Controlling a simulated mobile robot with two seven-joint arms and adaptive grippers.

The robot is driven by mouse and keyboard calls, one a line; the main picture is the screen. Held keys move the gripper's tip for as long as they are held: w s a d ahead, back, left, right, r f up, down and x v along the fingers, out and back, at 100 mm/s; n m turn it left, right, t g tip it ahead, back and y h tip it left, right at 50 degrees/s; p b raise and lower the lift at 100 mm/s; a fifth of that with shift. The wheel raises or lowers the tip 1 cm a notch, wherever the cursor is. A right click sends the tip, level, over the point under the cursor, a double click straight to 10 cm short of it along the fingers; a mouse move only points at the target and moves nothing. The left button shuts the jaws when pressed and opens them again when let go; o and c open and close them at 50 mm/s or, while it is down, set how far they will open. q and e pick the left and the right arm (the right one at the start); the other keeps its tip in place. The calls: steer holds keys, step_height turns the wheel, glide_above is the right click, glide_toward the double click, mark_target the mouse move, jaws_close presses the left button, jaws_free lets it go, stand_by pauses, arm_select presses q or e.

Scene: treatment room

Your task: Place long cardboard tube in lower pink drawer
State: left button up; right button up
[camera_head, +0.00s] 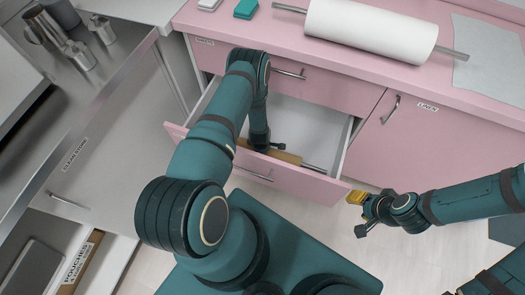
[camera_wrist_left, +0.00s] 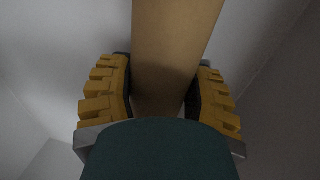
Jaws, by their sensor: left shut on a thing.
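The lower pink drawer (camera_head: 298,184) is pulled open under the counter, and its white inside shows. The long cardboard tube (camera_head: 287,157) is brown and lies low inside the drawer's outline, close behind its front panel; my arm hides part of it. My left gripper (camera_head: 262,147) reaches down into the drawer and is shut on the tube. In the left wrist view the tube (camera_wrist_left: 176,45) runs between the two yellow-padded fingers, with pale drawer walls around. I cannot tell whether it touches the drawer floor. My right gripper (camera_head: 361,214) is open and empty, right of the drawer.
A white paper roll (camera_head: 370,30) on a rod lies on the pink counter. A closed upper drawer (camera_head: 325,89) is above the open one, and a linen cupboard door (camera_head: 440,140) is to the right. A steel counter with metal cups (camera_head: 80,55) stands left.

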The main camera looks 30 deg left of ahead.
arm_select(q)
steer(key=o, duration=1.3)
steer(key=r+p, duration=0.1)
steer(key=r, duration=0.3)
steer(key=s+r+p, duration=0.1)
steer(key=r, duration=0.3)
steer(key=r+p, duration=0.1)
steer(key=r, duration=0.3)
steer(key=shift+s+d, duration=0.25)
steer(key=shift+s, duration=0.15)
